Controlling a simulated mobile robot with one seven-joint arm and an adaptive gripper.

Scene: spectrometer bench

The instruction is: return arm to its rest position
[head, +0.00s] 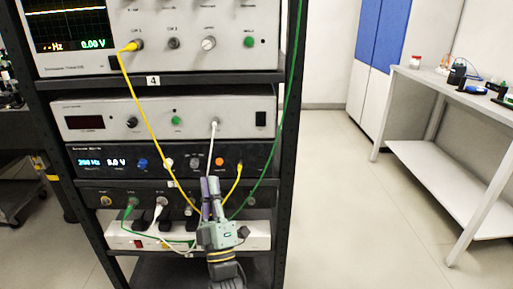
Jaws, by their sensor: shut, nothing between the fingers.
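My gripper (210,188) is in front of the lower part of the instrument rack (287,110), with its fingers pointing up. The fingers are close together and hold nothing. They overlap the lower instruments in the picture, near a white cable (211,145) and a yellow cable (232,185); I cannot tell whether they touch these. My arm comes up from the bottom edge and hides part of the white power strip (130,243) behind it.
An oscilloscope (180,45) stands on top of the rack. A long yellow cable (141,110) and a green cable (291,110) hang in front. A white bench (440,88) with small items stands at right. The floor (335,190) between is clear.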

